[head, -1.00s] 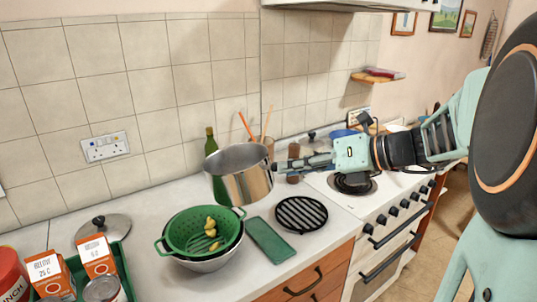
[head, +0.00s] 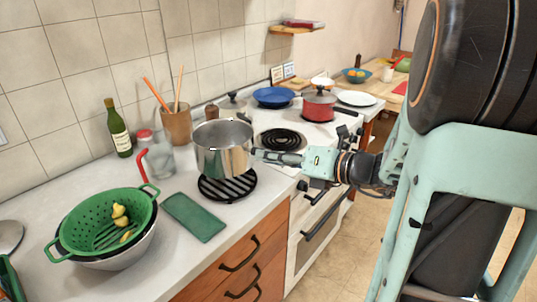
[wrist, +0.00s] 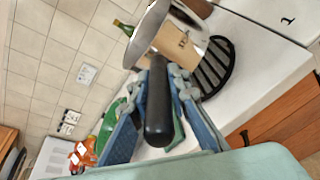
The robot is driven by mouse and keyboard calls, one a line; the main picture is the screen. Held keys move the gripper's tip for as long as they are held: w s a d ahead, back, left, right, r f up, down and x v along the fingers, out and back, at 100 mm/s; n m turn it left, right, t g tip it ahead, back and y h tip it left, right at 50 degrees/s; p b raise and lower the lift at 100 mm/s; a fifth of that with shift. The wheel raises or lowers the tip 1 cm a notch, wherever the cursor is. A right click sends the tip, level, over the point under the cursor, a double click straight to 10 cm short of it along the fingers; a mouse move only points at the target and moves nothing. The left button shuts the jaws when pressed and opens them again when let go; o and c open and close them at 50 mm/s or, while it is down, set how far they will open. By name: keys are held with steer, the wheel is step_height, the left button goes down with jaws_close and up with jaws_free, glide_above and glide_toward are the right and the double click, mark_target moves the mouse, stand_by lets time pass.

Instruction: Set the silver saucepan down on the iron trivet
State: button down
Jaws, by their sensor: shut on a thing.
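The silver saucepan (head: 223,148) is upright in the head view, over the black iron trivet (head: 227,187) on the white counter. It hides the back part of the trivet, and I cannot tell for sure whether its base touches the bars. My gripper (head: 262,156) reaches in from the right and is shut on the saucepan's handle. In the wrist view the black handle (wrist: 158,105) lies between the fingers of my gripper (wrist: 163,90). There the saucepan (wrist: 180,45) shows beyond, with the trivet (wrist: 214,68) to its right.
A green colander (head: 105,222) with yellow pieces sits in a bowl at the left. A green cloth (head: 194,216) lies in front of the trivet. A glass jar (head: 157,155), a bottle (head: 118,130) and a utensil pot (head: 176,125) stand behind. The stove (head: 300,140) is to the right.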

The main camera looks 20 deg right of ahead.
steer(key=shift+f+b, duration=2.45)
steer(key=shift+f, duration=0.75)
steer(key=c, duration=1.8)
jaws_free()
steer(key=shift+o, duration=0.2)
steer(key=shift+b, duration=0.3)
steer(key=shift+f, duration=0.15)
